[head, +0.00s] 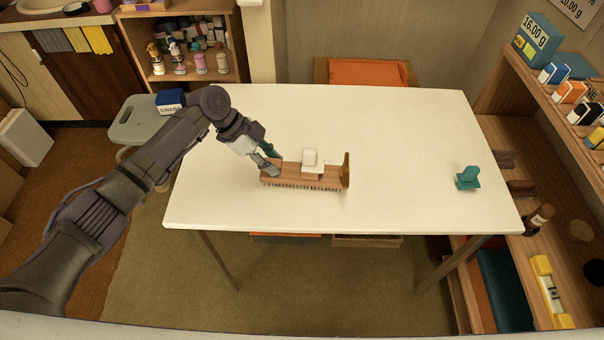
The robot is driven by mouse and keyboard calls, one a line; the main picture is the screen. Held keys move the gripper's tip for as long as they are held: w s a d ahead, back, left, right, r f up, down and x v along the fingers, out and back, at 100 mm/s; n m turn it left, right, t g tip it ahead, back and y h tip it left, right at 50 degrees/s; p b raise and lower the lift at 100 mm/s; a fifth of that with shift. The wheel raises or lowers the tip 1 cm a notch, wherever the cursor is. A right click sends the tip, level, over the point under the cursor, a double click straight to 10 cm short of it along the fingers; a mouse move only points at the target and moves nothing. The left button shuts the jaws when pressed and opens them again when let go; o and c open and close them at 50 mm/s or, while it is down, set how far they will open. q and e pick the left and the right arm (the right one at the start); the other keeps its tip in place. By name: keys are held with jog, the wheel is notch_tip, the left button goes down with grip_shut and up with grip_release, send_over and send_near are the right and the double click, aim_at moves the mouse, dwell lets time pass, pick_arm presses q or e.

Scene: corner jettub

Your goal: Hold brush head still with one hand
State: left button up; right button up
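A wooden brush (315,181) lies on the white table with its dark bristles along the near side. A small white block-like piece (311,160) sits on top of it, and a brown upright end plate (346,170) stands at its right end. My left gripper (270,163) is at the brush's left end, its fingers apart and close to the wood. One finger overlaps the end of the brush; I cannot tell whether they clamp it. My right gripper is not in view.
The white table (400,120) is mostly clear. A teal stand-like object (467,178) is near its right edge. A grey stool (140,120) with a blue box (170,101) stands at the left. Wooden shelves (500,100) with boxes line the right side.

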pick_arm(q)
grip_shut()
jog(key=shift+s+f, duration=0.15)
jog(key=shift+f, duration=0.15)
dwell(0.9)
